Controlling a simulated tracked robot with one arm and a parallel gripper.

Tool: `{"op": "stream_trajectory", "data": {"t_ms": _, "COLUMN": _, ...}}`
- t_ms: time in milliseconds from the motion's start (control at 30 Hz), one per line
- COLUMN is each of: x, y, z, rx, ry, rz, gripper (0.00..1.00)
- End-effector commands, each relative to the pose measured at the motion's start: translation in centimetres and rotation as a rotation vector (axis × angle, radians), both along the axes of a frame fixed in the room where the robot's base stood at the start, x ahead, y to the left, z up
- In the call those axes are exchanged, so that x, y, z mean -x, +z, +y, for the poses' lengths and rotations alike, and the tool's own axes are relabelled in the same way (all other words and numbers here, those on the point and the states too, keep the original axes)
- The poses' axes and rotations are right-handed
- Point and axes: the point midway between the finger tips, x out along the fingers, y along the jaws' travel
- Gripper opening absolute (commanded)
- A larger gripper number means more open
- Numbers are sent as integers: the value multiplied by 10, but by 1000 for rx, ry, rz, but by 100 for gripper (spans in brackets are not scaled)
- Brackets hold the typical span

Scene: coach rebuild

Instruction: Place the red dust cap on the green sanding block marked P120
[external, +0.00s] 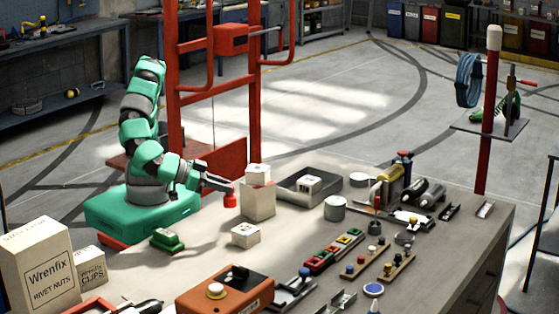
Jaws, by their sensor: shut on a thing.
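My gripper (225,188) is at the end of the green and grey arm, above the left part of the workbench. It is shut on the red dust cap (230,201), which hangs at the fingertips above the bench top, beside a white box. A green sanding block (167,240) lies on the bench, lower left of the cap and apart from it. Its P120 marking is too small to read. The top of the block looks bare.
A stack of white boxes (258,200) stands just right of the cap. A smaller white box (245,236) sits in front of it. An orange control box (225,291) and Wrenfix cartons (40,265) stand at the front. A dark tray (312,186) lies behind.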

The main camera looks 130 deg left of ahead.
Motion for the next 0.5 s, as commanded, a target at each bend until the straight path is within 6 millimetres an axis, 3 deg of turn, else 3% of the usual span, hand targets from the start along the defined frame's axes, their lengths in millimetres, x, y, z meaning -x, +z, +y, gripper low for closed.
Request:
{"op": "stream_trajectory", "data": {"t_ms": 200, "x": 56, "y": -2, "z": -32, "rx": -1, "ry": -74, "rz": 1, "gripper": 4}}
{"op": "stream_trajectory", "data": {"t_ms": 500, "x": 129, "y": -2, "z": -58, "rx": 1, "ry": -187, "rz": 2, "gripper": 4}}
